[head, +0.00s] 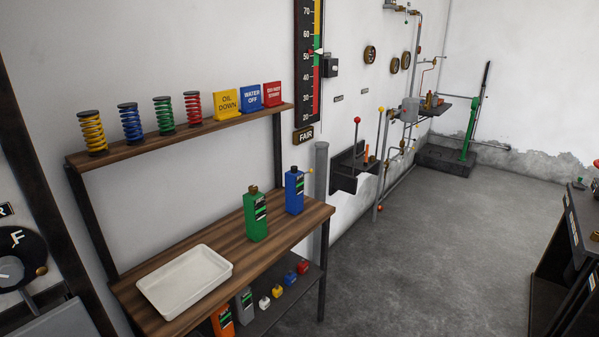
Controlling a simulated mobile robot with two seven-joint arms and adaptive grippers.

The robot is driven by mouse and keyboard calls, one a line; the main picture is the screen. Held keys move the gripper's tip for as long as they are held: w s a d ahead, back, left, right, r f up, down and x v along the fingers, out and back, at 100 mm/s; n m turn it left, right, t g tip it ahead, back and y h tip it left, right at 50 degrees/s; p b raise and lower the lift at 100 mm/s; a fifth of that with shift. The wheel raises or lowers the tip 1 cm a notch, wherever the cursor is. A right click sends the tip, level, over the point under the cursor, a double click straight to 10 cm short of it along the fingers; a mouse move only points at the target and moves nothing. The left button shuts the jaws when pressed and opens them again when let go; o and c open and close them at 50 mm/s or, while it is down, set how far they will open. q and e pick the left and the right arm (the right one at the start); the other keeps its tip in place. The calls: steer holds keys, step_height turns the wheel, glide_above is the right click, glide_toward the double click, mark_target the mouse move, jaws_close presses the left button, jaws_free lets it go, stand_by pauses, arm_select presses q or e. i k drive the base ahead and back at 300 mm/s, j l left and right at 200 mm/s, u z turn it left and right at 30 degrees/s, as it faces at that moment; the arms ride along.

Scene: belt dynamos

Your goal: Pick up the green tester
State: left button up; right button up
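Neither of my grippers shows in the head view, and nothing is seen touching the green device.
A white tray (185,281) lies on the bench's left part. Springs and signs line the upper shelf (190,133). An orange device (222,320), a grey device (245,305) and small coloured items are on the lower shelf. The floor (430,230) to the right is clear.

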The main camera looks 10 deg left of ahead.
mark_target(255, 207)
steer(key=i+l+u, duration=0.3)
steer(key=i, duration=0.25)
steer(key=i+l+u, duration=0.85)
steer(key=u, duration=0.2)
steer(key=i+l+u, duration=0.15)
steer(key=l+u, duration=0.25)
